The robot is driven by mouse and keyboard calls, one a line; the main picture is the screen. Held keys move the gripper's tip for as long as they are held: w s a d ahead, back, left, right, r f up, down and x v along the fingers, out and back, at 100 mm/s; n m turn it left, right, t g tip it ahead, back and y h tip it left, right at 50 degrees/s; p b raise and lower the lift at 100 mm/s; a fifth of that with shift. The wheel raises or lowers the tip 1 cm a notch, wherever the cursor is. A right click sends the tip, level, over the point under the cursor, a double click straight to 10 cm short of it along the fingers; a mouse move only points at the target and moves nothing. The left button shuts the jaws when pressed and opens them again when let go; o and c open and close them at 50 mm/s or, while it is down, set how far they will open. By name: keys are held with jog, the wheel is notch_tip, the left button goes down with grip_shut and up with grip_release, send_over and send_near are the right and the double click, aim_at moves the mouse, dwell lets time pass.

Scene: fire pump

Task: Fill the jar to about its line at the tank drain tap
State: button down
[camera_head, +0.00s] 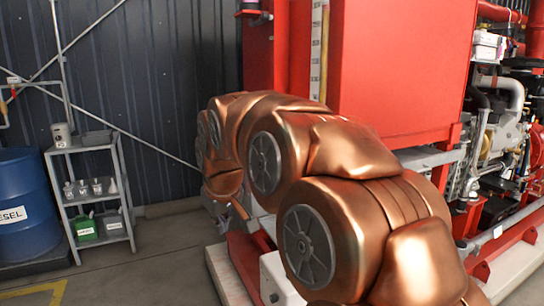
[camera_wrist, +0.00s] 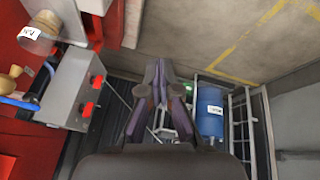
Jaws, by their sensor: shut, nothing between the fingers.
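My gripper (camera_wrist: 158,68) shows in the wrist view with its two dark fingers together and nothing between them. A clear cylindrical vessel with a white label, which looks like the jar (camera_wrist: 42,36), is at the upper left of the wrist view, apart from my fingers. Its contents look brownish; I cannot make out a fill line. A brass fitting with a blue part, possibly the drain tap (camera_wrist: 14,80), is below it in the picture, near red metal.
A grey box with red patches (camera_wrist: 78,98) lies left of my fingers. A blue diesel drum (camera_head: 24,205) and a grey shelf rack (camera_head: 124,178) with small jars (camera_head: 83,188) and cans stand left. The red tank (camera_head: 405,70) and an engine (camera_head: 497,125) are right. Some floor (camera_head: 165,255) is clear.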

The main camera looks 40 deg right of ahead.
jog(key=s+a+f+g, duration=0.2)
jog(key=s+a+f, duration=0.3)
jog(key=s, duration=0.4)
jog(key=s+a+f+g+y, duration=0.1)
jog(key=s+a+f+g, duration=0.1)
jog(key=s+a+f, duration=0.4)
jog(key=s+a+f+g+y, duration=0.1)
jog(key=s+a+f+g, duration=0.2)
jog(key=s, duration=0.9)
notch_tip(320, 180, down, 4)
jog(key=a, duration=0.2)
jog(key=shift+s+a, duration=0.25)
jog(key=shift+a, duration=0.05)
